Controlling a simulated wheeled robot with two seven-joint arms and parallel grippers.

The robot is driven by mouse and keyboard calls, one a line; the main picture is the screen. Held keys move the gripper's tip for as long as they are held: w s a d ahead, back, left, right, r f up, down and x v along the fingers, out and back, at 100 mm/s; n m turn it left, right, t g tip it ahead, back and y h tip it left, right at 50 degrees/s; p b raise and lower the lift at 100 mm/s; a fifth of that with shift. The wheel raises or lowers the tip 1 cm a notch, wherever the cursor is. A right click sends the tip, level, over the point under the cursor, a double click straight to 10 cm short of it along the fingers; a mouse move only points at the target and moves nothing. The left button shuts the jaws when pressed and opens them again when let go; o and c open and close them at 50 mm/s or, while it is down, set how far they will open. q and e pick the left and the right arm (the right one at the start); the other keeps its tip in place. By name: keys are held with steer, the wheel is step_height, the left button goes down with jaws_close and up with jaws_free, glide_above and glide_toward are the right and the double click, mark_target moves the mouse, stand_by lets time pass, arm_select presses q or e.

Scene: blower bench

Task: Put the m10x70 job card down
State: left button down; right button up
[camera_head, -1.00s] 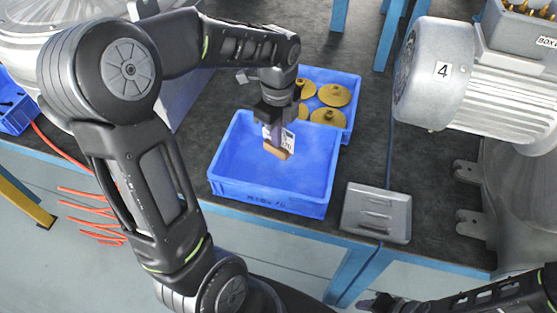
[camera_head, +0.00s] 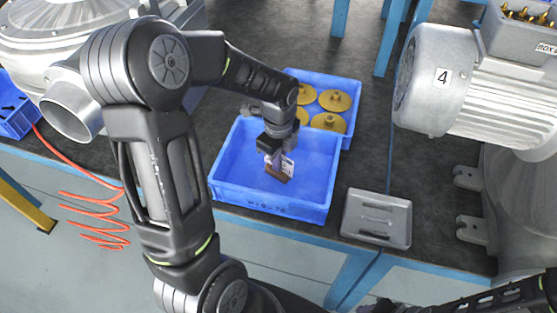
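The job card (camera_head: 287,165) is a small white printed card with a brown block at its lower end. It is in or just over the blue bin (camera_head: 235,194), whose front label looks like M10-70. My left gripper (camera_head: 276,158) points down over the bin's middle and appears shut on the job card, though its fingertips are small and partly hidden. Whether the card touches the bin floor cannot be told. My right gripper (camera_head: 378,306) shows only in part at the bottom edge, and its fingers are unclear.
A second blue bin (camera_head: 352,122) with several brass flanged parts (camera_head: 334,100) stands behind. A grey metal plate (camera_head: 377,217) lies right of the front bin. A large grey motor marked 4 (camera_head: 480,85) stands at the right. Red coiled hose (camera_head: 95,208) hangs at left.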

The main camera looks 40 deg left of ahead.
arm_select(q)
steer(key=shift+f, duration=0.15)
steer(key=c, duration=1.6)
jaws_free()
steer(key=shift+c, duration=0.2)
steer(key=shift+r, duration=0.6)
step_height(320, 180, up, 11)
steer(key=shift+r, duration=0.1)
